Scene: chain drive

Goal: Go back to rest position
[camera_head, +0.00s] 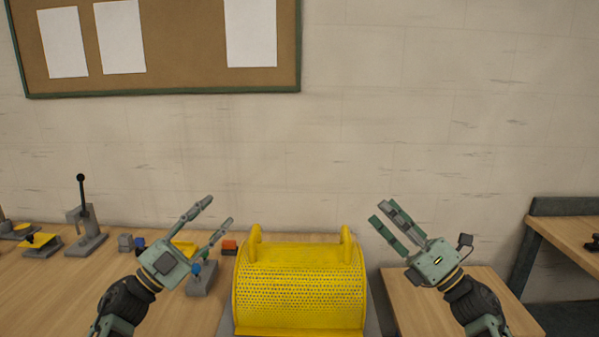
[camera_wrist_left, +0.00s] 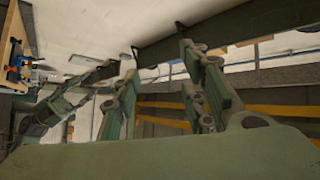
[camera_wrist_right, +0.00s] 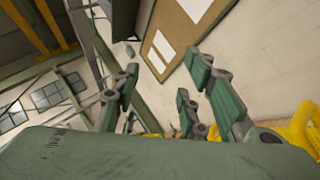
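My left gripper (camera_head: 214,215) is raised over the left wooden bench in the head view, fingers pointing up and to the right. Its fingers are spread apart with nothing between them, and they also show apart in the left wrist view (camera_wrist_left: 160,95). My right gripper (camera_head: 398,226) is raised to the right of the yellow perforated guard, fingers pointing up and to the left. Its fingers are apart and empty in the right wrist view (camera_wrist_right: 165,95). The yellow guard (camera_head: 300,296) stands between the two grippers, and neither touches it.
The left bench (camera_head: 60,290) carries a lever press (camera_head: 84,225), an orange block (camera_head: 229,246) and several small parts. A smaller wooden table (camera_head: 420,305) is at the right, with another bench (camera_head: 570,232) beyond. A cork board (camera_head: 190,50) hangs on the wall.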

